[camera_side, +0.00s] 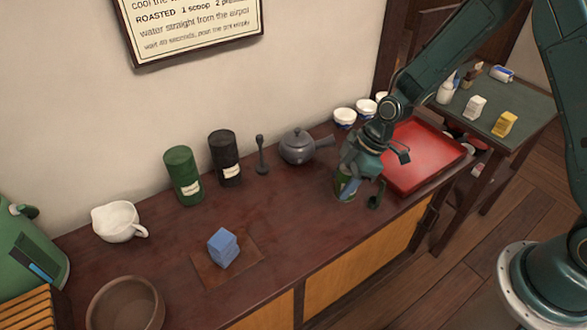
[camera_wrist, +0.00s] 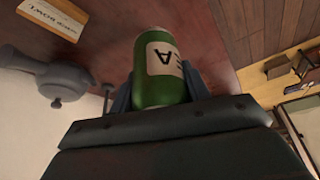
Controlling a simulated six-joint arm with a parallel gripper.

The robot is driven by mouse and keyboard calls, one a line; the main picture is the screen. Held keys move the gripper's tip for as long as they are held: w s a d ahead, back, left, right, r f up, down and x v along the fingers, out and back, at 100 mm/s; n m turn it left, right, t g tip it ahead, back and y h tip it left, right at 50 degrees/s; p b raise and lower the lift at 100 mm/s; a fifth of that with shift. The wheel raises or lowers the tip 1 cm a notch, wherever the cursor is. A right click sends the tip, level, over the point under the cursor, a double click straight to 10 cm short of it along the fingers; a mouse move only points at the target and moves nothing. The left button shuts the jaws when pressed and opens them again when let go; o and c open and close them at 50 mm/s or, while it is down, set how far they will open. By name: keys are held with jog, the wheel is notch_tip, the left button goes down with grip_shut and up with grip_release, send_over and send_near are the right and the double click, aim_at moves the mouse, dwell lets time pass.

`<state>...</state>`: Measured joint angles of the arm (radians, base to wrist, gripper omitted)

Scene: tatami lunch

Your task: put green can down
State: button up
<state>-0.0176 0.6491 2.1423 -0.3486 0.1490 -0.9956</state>
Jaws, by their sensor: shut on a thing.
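The green can (camera_side: 343,182) with a pale label is between the fingers of my gripper (camera_side: 351,185), in front of the grey teapot and left of the red tray in the side view. In the wrist view the green can (camera_wrist: 162,75) fills the space between the two blue fingers, with its label facing the camera. My gripper is shut on it. The fingers partly hide the can in the side view. The can is at or just above the dark red counter (camera_side: 300,215); I cannot tell whether it touches.
A second green canister (camera_side: 183,175) and a black canister (camera_side: 225,158) stand to the left by the wall. The grey teapot (camera_side: 297,146) is behind my gripper. The red tray (camera_side: 432,150) is close on the right. A blue block (camera_side: 223,248) sits front left. The counter between is bare.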

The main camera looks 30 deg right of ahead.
jog(key=shift+f, duration=2.25)
jog(key=shift+f, duration=0.1)
jog(key=shift+f, duration=1.8)
jog(key=shift+f, duration=0.15)
jog(key=o, duration=1)
jog(key=shift+c, duration=0.2)
jog(key=v, duration=1.2)
jog(key=shift+r, duration=0.2)
